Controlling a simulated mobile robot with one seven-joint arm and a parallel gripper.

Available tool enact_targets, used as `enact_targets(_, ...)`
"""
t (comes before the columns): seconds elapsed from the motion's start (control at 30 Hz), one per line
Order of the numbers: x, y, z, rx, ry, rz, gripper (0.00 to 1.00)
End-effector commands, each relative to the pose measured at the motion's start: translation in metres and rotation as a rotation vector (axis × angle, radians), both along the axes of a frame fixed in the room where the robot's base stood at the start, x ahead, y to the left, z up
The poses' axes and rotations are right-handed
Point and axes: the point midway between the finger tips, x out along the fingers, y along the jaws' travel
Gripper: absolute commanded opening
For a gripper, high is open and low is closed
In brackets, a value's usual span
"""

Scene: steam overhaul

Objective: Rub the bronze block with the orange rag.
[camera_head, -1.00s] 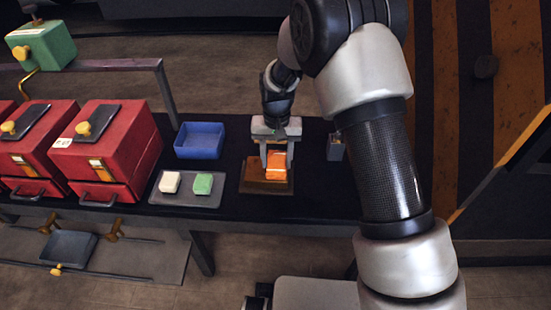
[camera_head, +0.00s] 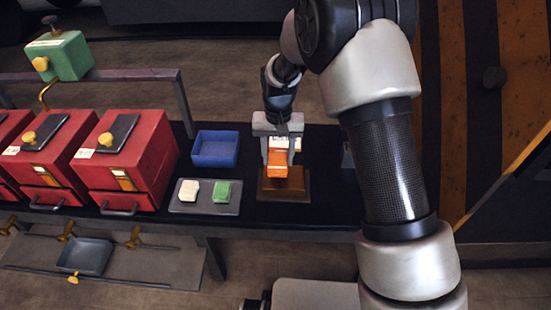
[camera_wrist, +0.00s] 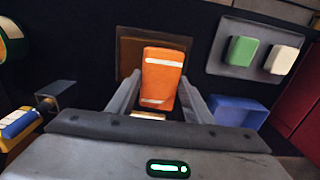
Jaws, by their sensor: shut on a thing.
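The orange rag (camera_head: 278,162) is a folded orange pad, with pale stripes in the wrist view (camera_wrist: 163,80). My gripper (camera_head: 278,158) is shut on it, one finger on each side; the fingers also show in the wrist view (camera_wrist: 160,100). The bronze block (camera_head: 297,188) is a flat brown slab on the dark bench. The rag is over the block's left and middle part, and hides some of it. In the wrist view the block (camera_wrist: 128,52) shows behind the rag. I cannot tell whether rag and block touch.
Left of the block, a grey tray (camera_head: 205,209) holds a cream block (camera_head: 188,190) and a green block (camera_head: 221,191). A blue bin (camera_head: 215,149) stands behind it. Red boxes (camera_head: 130,172) stand farther left. A small grey holder (camera_wrist: 57,94) shows in the wrist view.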

Motion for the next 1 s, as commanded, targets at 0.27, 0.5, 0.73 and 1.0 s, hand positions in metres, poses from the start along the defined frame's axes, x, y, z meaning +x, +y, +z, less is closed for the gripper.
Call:
enact_targets(0.27, 0.002, -0.006, 0.028, 0.0, -0.001, -0.001, 0.25)
enact_targets(0.5, 0.002, -0.008, 0.033, 0.0, 0.0, 0.0, 0.25)
enact_targets(0.73, 0.002, -0.008, 0.033, 0.0, 0.0, -0.001, 0.25)
enact_targets(1.0, 0.002, -0.008, 0.033, 0.0, 0.0, -0.001, 0.25)
